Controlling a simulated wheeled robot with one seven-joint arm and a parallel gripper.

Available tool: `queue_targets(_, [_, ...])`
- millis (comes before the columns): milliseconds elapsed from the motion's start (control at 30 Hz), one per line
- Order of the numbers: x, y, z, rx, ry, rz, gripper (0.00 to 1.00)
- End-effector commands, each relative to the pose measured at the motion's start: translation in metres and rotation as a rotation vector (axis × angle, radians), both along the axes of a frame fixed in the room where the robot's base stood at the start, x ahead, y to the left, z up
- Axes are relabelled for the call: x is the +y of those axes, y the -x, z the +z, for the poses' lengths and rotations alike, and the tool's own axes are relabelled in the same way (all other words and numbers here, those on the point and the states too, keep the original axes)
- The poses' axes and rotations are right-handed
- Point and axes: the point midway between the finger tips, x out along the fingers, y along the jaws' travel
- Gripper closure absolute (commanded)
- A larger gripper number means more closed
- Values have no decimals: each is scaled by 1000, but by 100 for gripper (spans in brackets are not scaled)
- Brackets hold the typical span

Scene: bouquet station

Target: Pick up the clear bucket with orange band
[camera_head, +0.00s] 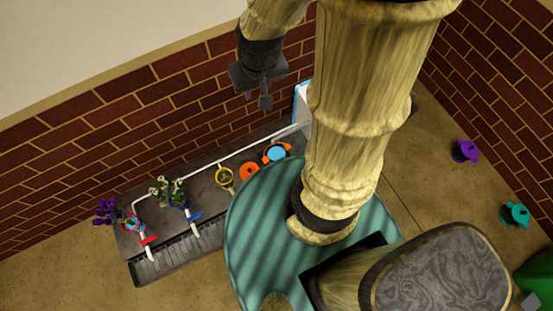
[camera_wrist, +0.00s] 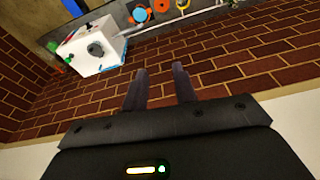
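A bucket with an orange band and blue inside (camera_head: 276,153) stands on the dark counter, at its right end as seen in the head view. It also shows small at the top of the wrist view (camera_wrist: 141,14). Whether its wall is clear cannot be told at this size. My gripper (camera_head: 265,101) is high in front of the brick wall, above and apart from the bucket. In the wrist view, the two fingers of my gripper (camera_wrist: 160,88) are spread with nothing between them, facing brick wall.
An orange item (camera_head: 249,172), a yellow-rimmed pot (camera_head: 224,177) and two flower holders by red (camera_head: 149,240) and blue (camera_head: 195,216) taps share the counter (camera_head: 200,185). A white box (camera_wrist: 90,50) stands beside the bucket. Purple (camera_head: 464,151) and teal (camera_head: 515,214) items lie right.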

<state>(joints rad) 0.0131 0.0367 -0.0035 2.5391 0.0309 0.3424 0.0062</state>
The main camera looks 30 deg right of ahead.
Motion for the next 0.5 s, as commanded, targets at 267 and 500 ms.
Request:
queue_targets(267, [-16, -29, -105, 34, -55, -174, 72])
queue_targets(500, [-32, -53, -190, 59, -98, -337, 72])
